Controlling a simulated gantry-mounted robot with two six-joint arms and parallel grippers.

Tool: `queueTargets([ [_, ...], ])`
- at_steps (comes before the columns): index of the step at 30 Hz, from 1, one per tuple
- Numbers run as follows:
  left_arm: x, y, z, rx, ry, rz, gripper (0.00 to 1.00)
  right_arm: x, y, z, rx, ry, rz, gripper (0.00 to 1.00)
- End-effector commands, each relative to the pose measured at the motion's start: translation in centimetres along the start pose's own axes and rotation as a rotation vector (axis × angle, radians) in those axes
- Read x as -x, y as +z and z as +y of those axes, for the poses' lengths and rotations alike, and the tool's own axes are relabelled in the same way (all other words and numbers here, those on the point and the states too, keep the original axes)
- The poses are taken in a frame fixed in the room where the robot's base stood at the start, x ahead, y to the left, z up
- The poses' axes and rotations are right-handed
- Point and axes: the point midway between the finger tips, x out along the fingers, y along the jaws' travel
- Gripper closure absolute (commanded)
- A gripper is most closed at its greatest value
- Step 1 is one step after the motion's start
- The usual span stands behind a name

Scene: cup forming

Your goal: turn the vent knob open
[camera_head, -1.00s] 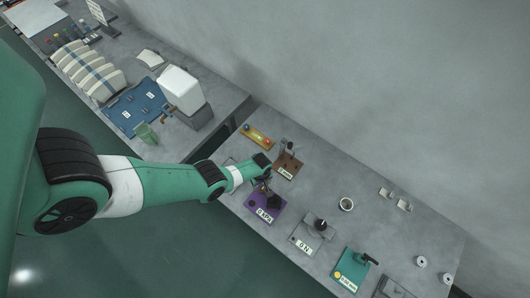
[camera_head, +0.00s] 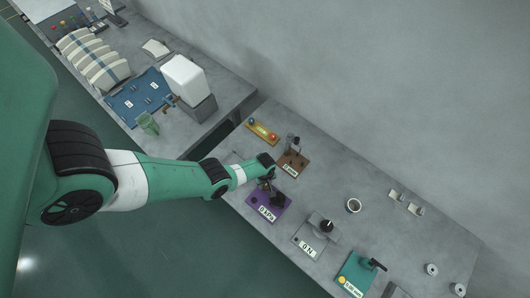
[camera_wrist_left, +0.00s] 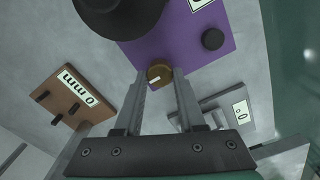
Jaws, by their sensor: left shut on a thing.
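The purple kPa panel (camera_head: 275,206) lies on the right-hand table, and its surface fills the top of the left wrist view (camera_wrist_left: 193,50). A small brass knob (camera_wrist_left: 159,73) with a white mark sits at the panel's edge. My left gripper (camera_wrist_left: 160,80) has its two fingers on either side of this knob, shut on it. A large dark round part (camera_wrist_left: 115,8) and a small black knob (camera_wrist_left: 213,39) are on the same panel. In the head view my left gripper (camera_head: 267,184) is over the panel and hides the brass knob.
A brown mm panel (camera_head: 292,161) stands just behind the purple one. A grey N panel (camera_head: 314,238) and a green panel (camera_head: 355,274) stand to the right. A gap (camera_head: 228,128) separates the two tables.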

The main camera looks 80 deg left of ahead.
Motion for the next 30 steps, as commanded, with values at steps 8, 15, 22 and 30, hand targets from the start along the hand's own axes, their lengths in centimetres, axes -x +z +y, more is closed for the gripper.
queueTargets([
  [8,-0.01,0.00,-0.01,-0.009,0.000,0.000,1.00,0.01,0.01,0.00,0.000,0.000,0.000,0.00],
  [15,-0.02,0.00,0.02,-0.083,0.000,0.000,1.00,0.02,0.02,0.00,0.000,0.000,0.000,0.00],
  [22,-0.03,0.01,0.06,-0.244,0.000,0.000,1.00,0.04,0.05,0.00,0.000,0.000,0.000,0.00],
  [30,-0.03,0.04,0.13,-0.496,0.000,0.000,1.00,0.06,0.07,0.00,0.000,0.000,0.000,0.00],
])
